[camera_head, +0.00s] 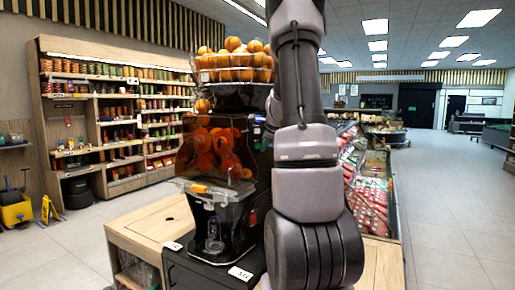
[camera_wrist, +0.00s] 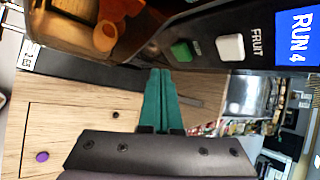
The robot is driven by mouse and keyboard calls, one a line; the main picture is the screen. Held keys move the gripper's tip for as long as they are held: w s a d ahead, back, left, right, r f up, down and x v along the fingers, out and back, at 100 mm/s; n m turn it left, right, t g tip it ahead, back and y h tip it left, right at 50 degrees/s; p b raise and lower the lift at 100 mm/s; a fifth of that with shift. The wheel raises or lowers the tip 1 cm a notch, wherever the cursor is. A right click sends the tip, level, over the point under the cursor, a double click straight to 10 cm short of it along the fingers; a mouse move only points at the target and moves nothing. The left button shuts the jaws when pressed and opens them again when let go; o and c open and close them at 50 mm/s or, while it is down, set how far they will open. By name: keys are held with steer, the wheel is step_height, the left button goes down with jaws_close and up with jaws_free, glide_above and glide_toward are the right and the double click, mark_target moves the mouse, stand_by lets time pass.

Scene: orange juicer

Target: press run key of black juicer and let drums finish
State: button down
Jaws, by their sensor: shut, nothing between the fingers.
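The black juicer (camera_head: 256,185) stands on a wooden counter in the head view, with oranges behind its clear front cover. In the wrist view its panel is turned sideways. It has a green key (camera_wrist: 183,50) with a small label I cannot read, a white key (camera_wrist: 230,46) marked FRUIT, and a lit blue display (camera_wrist: 296,38) reading RUN 4. My gripper (camera_wrist: 160,72) is shut and empty, its green fingertips beside the panel edge near the green key, apart from it in the picture. My arm hides the gripper in the head view. I cannot tell whether the drums turn.
A basket of oranges (camera_head: 235,75) tops the juicer. A clear jug (camera_head: 213,238) stands under its front. The wooden counter (camera_head: 150,226) extends left. Stocked shelves (camera_head: 125,80) stand behind, and a produce display (camera_head: 368,190) is at the right. The floor at far right is open.

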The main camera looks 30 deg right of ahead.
steer(key=shift+s, duration=1.7)
steer(key=s+a+r+n+y, duration=0.1)
steer(key=s+a+r+n, duration=0.2)
steer(key=a, duration=0.4)
steer(key=s+a+r+n+y, duration=0.1)
steer(key=s+a+r+n, duration=0.1)
steer(key=a+r+n, duration=0.3)
steer(key=s+a+r+n+y, duration=0.1)
steer(key=s+a+n+y, duration=0.15)
steer(key=a, duration=0.55)
steer(key=s+a+n+g, duration=0.1)
steer(key=s+a+n, duration=0.4)
steer(key=s, duration=0.5)
steer(key=s+a+n, duration=0.5)
steer(key=s+n, duration=0.1)
steer(key=s, duration=0.4)
steer(key=shift+a+f+g+h, duration=0.2)
steer(key=shift+a+g+h, duration=0.15)
steer(key=shift+g, duration=0.05)
stand_by(1.9)
